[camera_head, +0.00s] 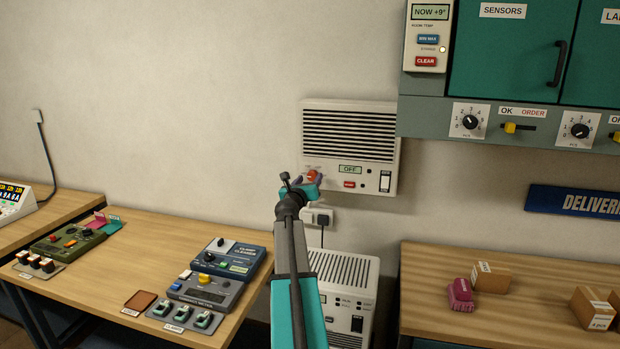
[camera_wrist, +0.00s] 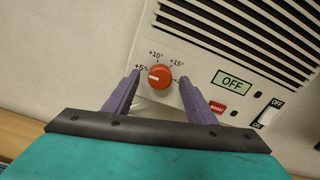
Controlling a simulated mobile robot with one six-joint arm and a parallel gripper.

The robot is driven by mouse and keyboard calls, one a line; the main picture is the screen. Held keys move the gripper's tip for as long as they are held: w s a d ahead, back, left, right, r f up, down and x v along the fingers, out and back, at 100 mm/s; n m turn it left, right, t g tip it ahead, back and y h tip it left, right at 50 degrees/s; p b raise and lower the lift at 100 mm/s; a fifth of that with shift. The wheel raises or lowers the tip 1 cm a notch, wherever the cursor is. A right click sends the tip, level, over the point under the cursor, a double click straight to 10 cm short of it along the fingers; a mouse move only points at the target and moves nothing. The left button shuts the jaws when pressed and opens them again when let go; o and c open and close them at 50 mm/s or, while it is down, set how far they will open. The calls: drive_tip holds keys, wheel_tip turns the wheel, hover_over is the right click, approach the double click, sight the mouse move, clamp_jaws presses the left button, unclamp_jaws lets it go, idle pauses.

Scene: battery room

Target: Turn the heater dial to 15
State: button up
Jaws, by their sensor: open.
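The heater (camera_head: 349,108) is a white wall unit with black slats. Its orange-red dial (camera_wrist: 160,76) has a white pointer mark facing left, near or just below the +5° label. The +10° and +15° labels show above the dial and to its upper right; a further label at right is partly covered. The heater display (camera_wrist: 233,84) reads OFF. My gripper (camera_wrist: 160,82) is open, with one purple finger on each side of the dial; I cannot tell whether they touch it. In the head view my gripper (camera_head: 308,184) is at the heater's lower left, partly covering the dial.
A red BOOST button (camera_wrist: 217,107) and an ON/OFF rocker switch (camera_wrist: 270,112) sit right of the dial. Below are a socket with a plug (camera_head: 322,218) and a second white unit (camera_head: 345,280). A teal cabinet (camera_head: 510,50) hangs at upper right.

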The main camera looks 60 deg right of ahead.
drive_tip(key=shift+x, duration=0.85)
